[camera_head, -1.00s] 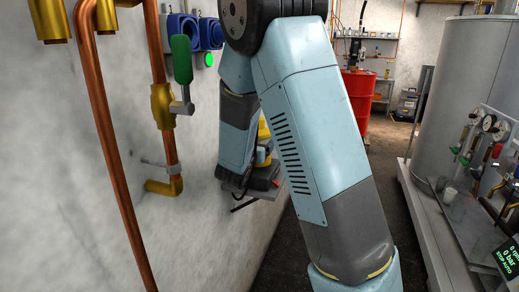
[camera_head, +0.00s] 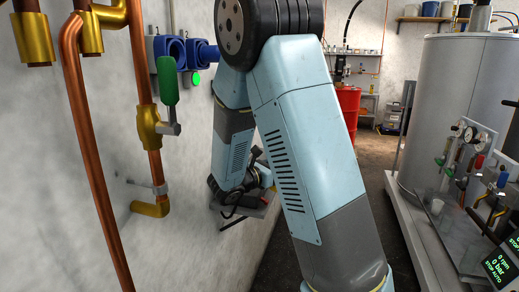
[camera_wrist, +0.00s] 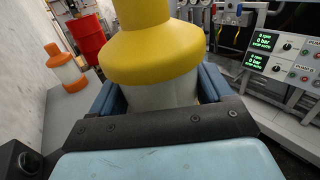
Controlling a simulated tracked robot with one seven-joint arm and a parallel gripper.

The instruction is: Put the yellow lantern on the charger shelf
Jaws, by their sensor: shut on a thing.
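The yellow lantern (camera_wrist: 150,55), with a yellow top and a pale translucent body, fills the middle of the wrist view. My gripper (camera_wrist: 158,92) is shut on its pale body, with a blue finger on each side. The lantern's base is hidden, so I cannot tell whether it touches anything. In the head view my arm hides most of the lantern; a small yellow patch (camera_head: 267,180) shows beside my wrist. A grey shelf (camera_head: 257,212) on the wall shows just below my wrist there. I cannot tell whether it is the charger shelf.
An orange-and-white lantern (camera_wrist: 65,68) stands on a grey surface (camera_wrist: 72,104) left of my gripper in the wrist view. A red drum (camera_head: 348,104) stands behind. Copper pipes and a green-handled valve (camera_head: 167,82) line the left wall; a large tank (camera_head: 445,120) stands right.

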